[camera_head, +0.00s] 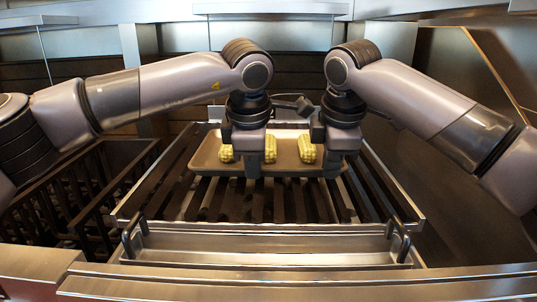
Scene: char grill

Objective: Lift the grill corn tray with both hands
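A tan tray (206,160) lies on the char grill in the head camera view. Several pieces of yellow corn show on it, including one at the left (227,153), one in the middle (270,148) and one at the right (307,150). My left gripper (252,173) points down over the left-middle part of the tray. My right gripper (333,173) points down over its right part. Both overlap the tray's near rim in the picture and hide parts of it. I cannot tell whether their fingers touch or hold the tray.
Dark grill bars (262,200) run under and in front of the tray. A metal trough (265,243) with upright handles at both ends lies nearer. An open rack of dark bars (75,195) is at the left. A steel surface (455,225) is at the right.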

